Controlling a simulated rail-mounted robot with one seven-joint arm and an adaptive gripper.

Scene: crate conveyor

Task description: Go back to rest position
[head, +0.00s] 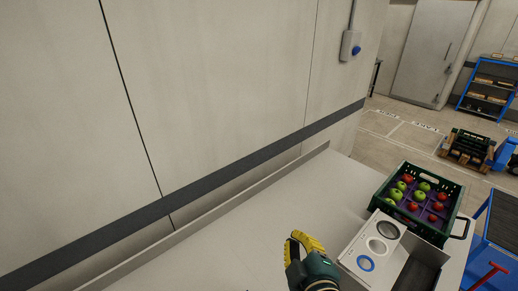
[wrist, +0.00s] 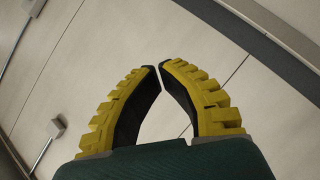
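My gripper (head: 304,240) shows at the bottom centre of the head view, above the pale worktop (head: 235,240). In the wrist view its two yellow, ribbed fingers (wrist: 160,67) bow outward and their dark tips come together. Nothing is held between them. Most of my arm is out of sight in the head view.
A green crate (head: 457,208) of red and green apples stands right of my gripper. A light box with round markings (head: 352,249) is nearer, beside my gripper. The wall (head: 215,100) runs along the left, and the worktop's left and middle are clear.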

